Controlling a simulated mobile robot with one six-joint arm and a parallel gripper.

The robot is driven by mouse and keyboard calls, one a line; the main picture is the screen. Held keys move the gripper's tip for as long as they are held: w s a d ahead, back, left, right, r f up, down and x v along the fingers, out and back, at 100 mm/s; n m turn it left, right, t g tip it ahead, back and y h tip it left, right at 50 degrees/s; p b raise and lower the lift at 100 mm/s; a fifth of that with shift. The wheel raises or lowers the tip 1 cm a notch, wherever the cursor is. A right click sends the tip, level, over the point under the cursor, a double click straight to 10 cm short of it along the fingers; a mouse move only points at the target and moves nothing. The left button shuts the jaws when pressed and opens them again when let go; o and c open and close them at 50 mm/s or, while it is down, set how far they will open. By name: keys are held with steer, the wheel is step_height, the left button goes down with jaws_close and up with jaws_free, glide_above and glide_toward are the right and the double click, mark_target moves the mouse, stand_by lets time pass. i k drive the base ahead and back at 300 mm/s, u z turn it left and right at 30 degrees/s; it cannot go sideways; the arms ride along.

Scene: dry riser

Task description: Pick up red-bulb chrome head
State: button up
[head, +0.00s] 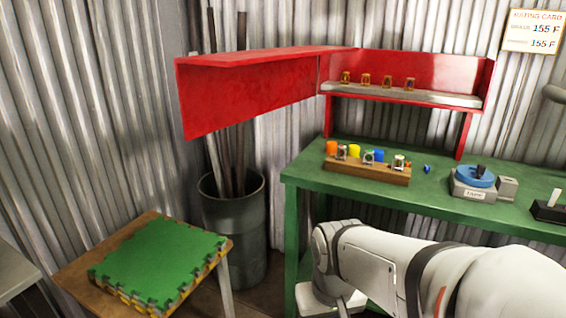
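Several small chrome-looking heads stand in a wooden rack on the green bench: a left one (341,152), a middle one (369,157) with some green on it, and a right one (399,161). They are too small for me to tell which has a red bulb. Several brass or amber-coloured heads (387,82) stand in a row on the ledge of the red cabinet above. My white arm crosses the lower right in front of the bench. My gripper cannot be made out.
The wooden rack (366,171) also has orange, yellow and blue caps behind the heads. On the green bench (445,205) are a blue-topped device (473,178) and a small blue item (427,169). The open red door (245,95) juts left above a dark bin (236,225) of pipes.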

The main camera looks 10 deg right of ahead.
mark_target(340, 157)
steer(key=z, duration=0.15)
steer(key=i, duration=0.85)
steer(key=u, duration=0.05)
